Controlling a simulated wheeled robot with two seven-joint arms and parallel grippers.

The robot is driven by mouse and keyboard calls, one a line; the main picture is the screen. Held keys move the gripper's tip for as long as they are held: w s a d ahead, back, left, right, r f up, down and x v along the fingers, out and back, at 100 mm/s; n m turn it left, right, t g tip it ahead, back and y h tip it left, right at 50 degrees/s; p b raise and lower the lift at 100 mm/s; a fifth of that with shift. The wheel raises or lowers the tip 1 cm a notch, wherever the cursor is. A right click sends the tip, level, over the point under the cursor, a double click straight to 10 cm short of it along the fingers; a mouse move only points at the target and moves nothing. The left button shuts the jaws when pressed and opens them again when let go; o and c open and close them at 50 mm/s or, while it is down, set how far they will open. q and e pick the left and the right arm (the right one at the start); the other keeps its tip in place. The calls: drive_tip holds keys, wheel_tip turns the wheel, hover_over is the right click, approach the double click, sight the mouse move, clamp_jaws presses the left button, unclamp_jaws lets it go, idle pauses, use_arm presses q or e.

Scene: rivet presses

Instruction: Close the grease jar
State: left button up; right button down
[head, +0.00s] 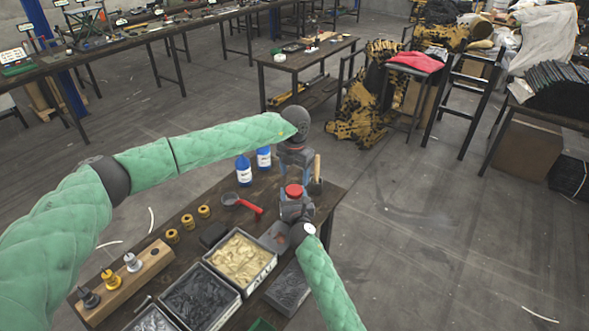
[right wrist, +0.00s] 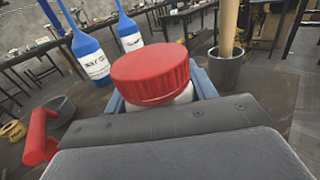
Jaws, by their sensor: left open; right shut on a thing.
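The grease jar has a white body (right wrist: 178,96) and a red lid (right wrist: 150,72). In the right wrist view the lid sits on top of the body, a little tilted in the picture; I cannot tell whether it is screwed tight. The red lid also shows in the head view (head: 294,191). My right gripper (head: 294,207) is shut on the jar body, its blue fingers on either side below the lid. My left gripper (head: 295,173) is open above the lid, pointing down, and holds nothing that I can see.
Two blue bottles (head: 243,170) (head: 264,158) stand behind the jar. A grey cup with a wooden handle (right wrist: 226,68) is right of it.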

sight(294, 189)
use_arm(q)
drive_tip(key=shift+f, duration=3.05)
drive_tip(key=c, duration=1)
drive_tip(key=o, duration=1.1)
wheel_tip(294, 189, up, 12)
